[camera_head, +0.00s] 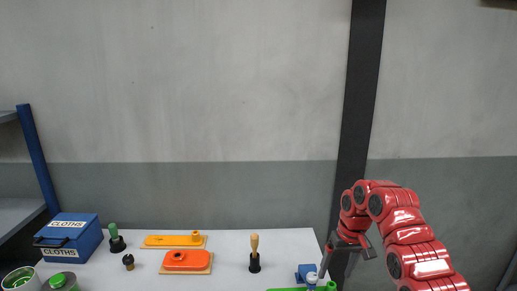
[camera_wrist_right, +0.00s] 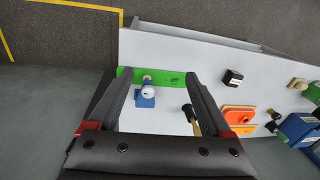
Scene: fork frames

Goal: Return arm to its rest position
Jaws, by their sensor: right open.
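My right arm is red and comes in from the right of the head view, bent over at its top. My right gripper (camera_head: 346,262) points down beside the table's right end. In the right wrist view my right gripper (camera_wrist_right: 158,80) has its two dark fingers wide apart, with nothing held between them. A green board (camera_wrist_right: 176,78) and a blue piece with a white top (camera_wrist_right: 146,101) show beyond and between the fingers, on the table. My left arm and gripper are not in view.
The white table (camera_head: 225,271) holds a blue CLOTHS box (camera_head: 74,235), an orange piece (camera_head: 186,260), a yellow piece (camera_head: 170,240) and a wooden-handled tool (camera_head: 254,252). Open cans stand front left. A dark post (camera_head: 360,85) rises behind my arm. Air above the table is clear.

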